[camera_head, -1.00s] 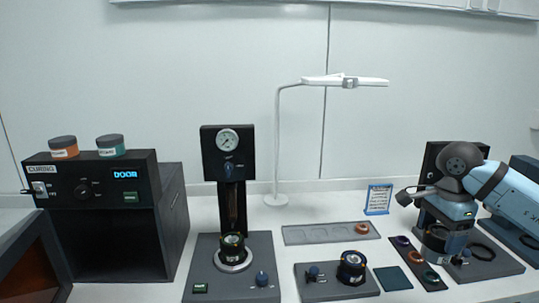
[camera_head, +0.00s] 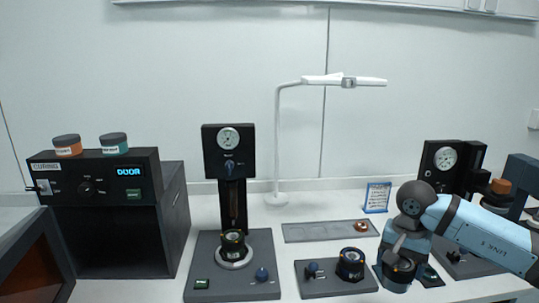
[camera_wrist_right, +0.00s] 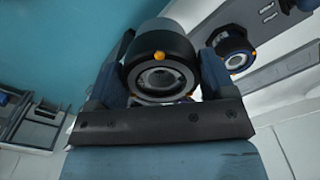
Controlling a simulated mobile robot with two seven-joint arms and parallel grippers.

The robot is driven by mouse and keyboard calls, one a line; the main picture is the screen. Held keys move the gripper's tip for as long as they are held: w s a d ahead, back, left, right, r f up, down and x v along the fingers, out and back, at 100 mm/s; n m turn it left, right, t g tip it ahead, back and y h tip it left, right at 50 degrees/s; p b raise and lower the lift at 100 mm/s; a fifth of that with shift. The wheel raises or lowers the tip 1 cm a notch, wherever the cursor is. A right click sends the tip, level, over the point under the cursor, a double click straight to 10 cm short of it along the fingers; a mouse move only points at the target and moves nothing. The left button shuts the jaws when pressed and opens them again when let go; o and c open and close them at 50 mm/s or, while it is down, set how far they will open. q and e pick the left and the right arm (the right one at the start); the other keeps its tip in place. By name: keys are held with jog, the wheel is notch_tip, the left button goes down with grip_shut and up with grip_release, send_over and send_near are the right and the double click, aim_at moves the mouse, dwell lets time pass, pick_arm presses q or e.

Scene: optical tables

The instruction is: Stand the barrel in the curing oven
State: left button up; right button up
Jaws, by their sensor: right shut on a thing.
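My right gripper (camera_head: 398,272) is low over the table at the right of the head view. In the right wrist view my gripper (camera_wrist_right: 163,62) is shut on a black barrel (camera_wrist_right: 160,50), its round glass end facing the camera, with an orange dot on the rim. In the head view the held barrel (camera_head: 402,266) is partly hidden by the gripper. The curing oven (camera_head: 173,220) stands at the left, its door (camera_head: 32,265) swung open and its dark chamber showing. Its display reads DOOR. My left gripper is not in view.
A second barrel (camera_head: 351,262) sits on a knobbed base left of my gripper; it also shows in the wrist view (camera_wrist_right: 232,45). A press (camera_head: 228,150) holding another barrel (camera_head: 232,243) stands between there and the oven. A lamp (camera_head: 277,150) and flat tray (camera_head: 310,231) are behind.

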jog(key=s+a+f+n, duration=0.1)
jog(key=a+f+n, duration=0.4)
jog(key=n, duration=0.2)
pick_arm(q)
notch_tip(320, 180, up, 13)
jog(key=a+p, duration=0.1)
jog(key=p, duration=1.4)
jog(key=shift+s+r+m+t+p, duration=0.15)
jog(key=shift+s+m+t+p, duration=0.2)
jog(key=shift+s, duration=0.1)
pick_arm(e)
jog(key=s+r, duration=1)
jog(key=r, duration=0.1)
jog(key=shift+d+r, duration=0.2)
jog(key=shift+r, duration=0.15)
jog(key=shift+s+f, duration=0.1)
jog(key=shift+s, duration=0.05)
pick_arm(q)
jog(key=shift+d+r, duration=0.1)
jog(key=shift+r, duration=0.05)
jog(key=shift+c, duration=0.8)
